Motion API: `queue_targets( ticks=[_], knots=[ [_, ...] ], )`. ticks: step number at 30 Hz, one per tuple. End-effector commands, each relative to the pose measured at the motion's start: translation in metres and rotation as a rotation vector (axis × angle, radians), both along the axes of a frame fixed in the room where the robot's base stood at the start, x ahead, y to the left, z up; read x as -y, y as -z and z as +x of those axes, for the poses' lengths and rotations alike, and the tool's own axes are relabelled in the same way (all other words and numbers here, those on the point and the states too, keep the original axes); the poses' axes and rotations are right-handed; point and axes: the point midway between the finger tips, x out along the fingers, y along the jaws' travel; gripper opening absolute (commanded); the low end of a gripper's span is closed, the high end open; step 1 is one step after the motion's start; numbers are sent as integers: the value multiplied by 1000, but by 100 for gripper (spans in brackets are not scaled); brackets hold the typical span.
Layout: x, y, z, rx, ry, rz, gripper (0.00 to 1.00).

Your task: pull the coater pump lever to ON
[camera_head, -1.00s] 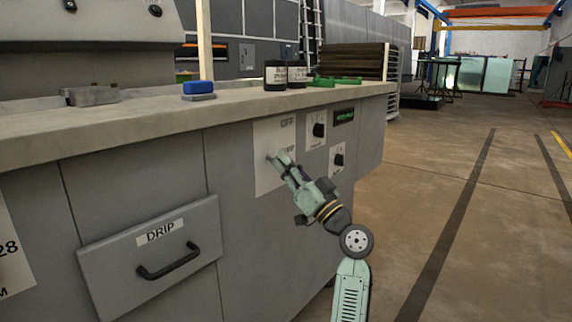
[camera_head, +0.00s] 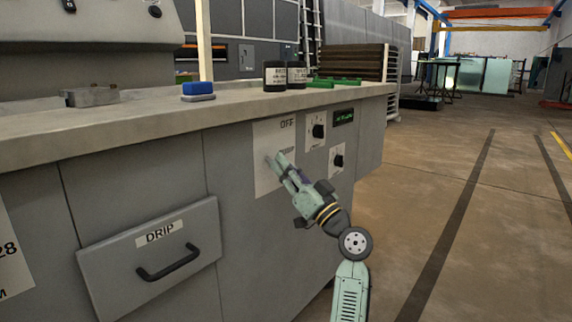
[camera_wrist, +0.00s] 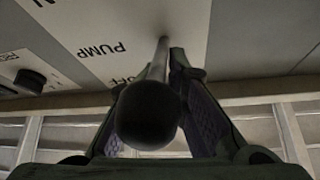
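The pump lever is a thin metal shaft (camera_wrist: 157,66) with a black ball knob (camera_wrist: 148,115), seen in the wrist view. It rises from a light panel (camera_wrist: 130,35) marked PUMP and OFF, with a partly cut-off N at the edge. My gripper (camera_wrist: 150,85) has its fingers on either side of the lever, with the knob between them and the shaft close to the right finger. The fingers look apart; the knob hides part of the left one. In the head view my gripper (camera_head: 276,159) is at the panel (camera_head: 265,180), below the OFF label, and hides the lever.
Rotary knobs (camera_head: 318,131) and (camera_head: 338,160) and a green display (camera_head: 343,117) are right of the panel. The counter edge (camera_head: 150,130) juts out above. A DRIP drawer (camera_head: 150,255) is at left. Open floor (camera_head: 420,190) lies to the right.

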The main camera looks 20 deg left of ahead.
Motion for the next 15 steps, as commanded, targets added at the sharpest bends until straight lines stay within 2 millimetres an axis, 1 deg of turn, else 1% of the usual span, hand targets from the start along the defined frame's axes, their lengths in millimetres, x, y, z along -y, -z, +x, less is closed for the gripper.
queue_targets(
  ticks=[1,8,15],
  knots=[
    [1,4,3,-7,5,-1,14],
    [1,0,1,-3,3,4,29],
    [1,-2,0,0,1,5,30]
  ],
)
